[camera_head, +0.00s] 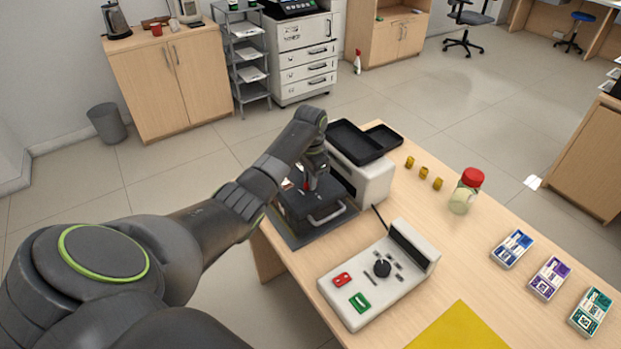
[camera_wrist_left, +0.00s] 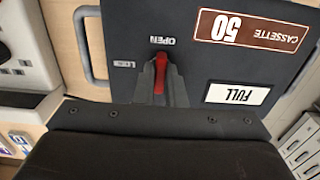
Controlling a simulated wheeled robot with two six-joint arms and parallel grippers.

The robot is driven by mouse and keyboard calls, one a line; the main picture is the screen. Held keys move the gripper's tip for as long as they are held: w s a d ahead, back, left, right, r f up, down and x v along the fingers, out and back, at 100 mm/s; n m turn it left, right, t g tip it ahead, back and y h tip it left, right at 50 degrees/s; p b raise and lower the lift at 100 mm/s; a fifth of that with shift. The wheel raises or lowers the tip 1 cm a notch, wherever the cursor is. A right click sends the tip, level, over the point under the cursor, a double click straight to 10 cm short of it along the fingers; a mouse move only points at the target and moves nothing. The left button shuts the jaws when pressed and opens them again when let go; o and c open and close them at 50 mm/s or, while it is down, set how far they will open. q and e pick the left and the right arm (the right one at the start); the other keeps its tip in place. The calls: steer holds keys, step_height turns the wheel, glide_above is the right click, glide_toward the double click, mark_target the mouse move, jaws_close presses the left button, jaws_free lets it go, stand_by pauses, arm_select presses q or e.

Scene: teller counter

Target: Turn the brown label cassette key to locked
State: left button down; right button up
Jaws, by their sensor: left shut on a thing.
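The dark cassette (camera_head: 297,213) lies on a grey mat at the table's far left. In the left wrist view the cassette (camera_wrist_left: 205,80) bears a brown label (camera_wrist_left: 250,30) reading "CASSETTE 50" and a white "FULL" label (camera_wrist_left: 237,94). Its red key (camera_wrist_left: 161,68) points toward the word "OPEN"; a small, hard-to-read white mark (camera_wrist_left: 125,64) sits to the left. My left gripper (camera_head: 309,182) reaches down over the cassette. Its fingers (camera_wrist_left: 161,90) are shut on the key, partly hiding it. My right gripper is not in view.
A white machine (camera_head: 375,183) with black trays stands right behind the cassette. A white device (camera_head: 345,290) with a black knob and red and green pieces is in front. A red-lidded jar (camera_head: 464,195), yellow rolls and banknote-like stacks lie farther right.

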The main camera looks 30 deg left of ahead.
arm_select(q)
steer(key=shift+r+n+p, duration=0.25)
steer(key=shift+n+p, duration=0.45)
steer(key=shift+p, duration=0.35)
steer(key=n+p, duration=0.2)
steer(key=shift+p, duration=0.35)
steer(key=n+p, duration=0.3)
steer(key=n, duration=0.2)
steer(key=n+p, duration=0.2)
steer(key=n, duration=0.2)
steer(key=shift+f, duration=0.1)
steer(key=n+p, duration=0.1)
steer(key=n, duration=0.3)
steer(key=shift+p, duration=0.3)
steer(key=shift+n, duration=0.7)
steer(key=shift+w+f, duration=0.1)
steer(key=c, duration=1.5)
jaws_free()
